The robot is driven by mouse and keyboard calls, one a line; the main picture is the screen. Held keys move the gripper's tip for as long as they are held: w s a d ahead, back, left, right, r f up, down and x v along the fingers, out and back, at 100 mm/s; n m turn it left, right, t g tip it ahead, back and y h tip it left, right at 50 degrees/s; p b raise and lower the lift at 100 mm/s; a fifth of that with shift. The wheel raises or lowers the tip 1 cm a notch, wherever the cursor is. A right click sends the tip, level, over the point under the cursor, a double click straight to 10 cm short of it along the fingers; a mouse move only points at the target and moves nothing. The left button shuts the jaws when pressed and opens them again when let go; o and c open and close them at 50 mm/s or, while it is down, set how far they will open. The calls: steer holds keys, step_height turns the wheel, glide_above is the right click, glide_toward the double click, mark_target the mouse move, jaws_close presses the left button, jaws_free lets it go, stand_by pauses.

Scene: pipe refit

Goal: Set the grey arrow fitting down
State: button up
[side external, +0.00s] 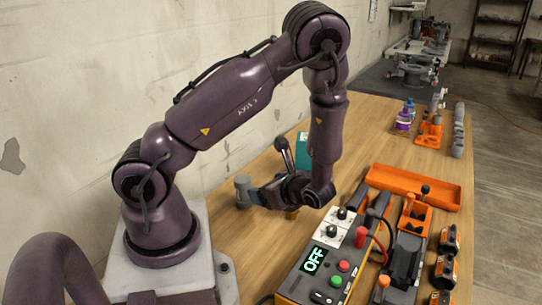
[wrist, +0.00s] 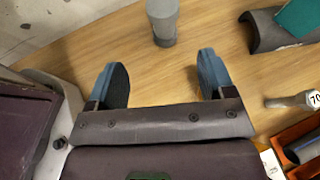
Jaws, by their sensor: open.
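A grey fitting (side external: 243,190) stands upright on the wooden table, left of my gripper in the side view. In the wrist view the grey fitting (wrist: 163,22) is at the top, ahead of the gap between my fingers and apart from both. I cannot make out an arrow on it. My gripper (wrist: 163,80) is open, with blue fingertips spread wide and only bare table between them. In the side view my gripper (side external: 258,197) is low over the table beside the fitting, its fingers partly hidden by the wrist.
A control box (side external: 318,262) reading OFF stands in front of my wrist. A teal piece (wrist: 298,18) is by a dark curved trough (wrist: 268,32). A grey part marked 70 (wrist: 300,100) is at right. An orange tray (side external: 415,187) lies farther right.

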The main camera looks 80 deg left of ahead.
steer(key=s+d+r+n+t+h, duration=0.1)
steer(key=d+r+n+t+h, duration=0.4)
steer(key=d+r, duration=0.3)
steer(key=s+d+r+n+t+h, duration=0.1)
steer(key=d+r+n+t+h, duration=0.5)
steer(key=r, duration=1)
steer(key=shift+s+d+r+n, duration=0.3)
steer(key=shift+d+n, duration=0.3)
steer(key=shift+d, duration=0.55)
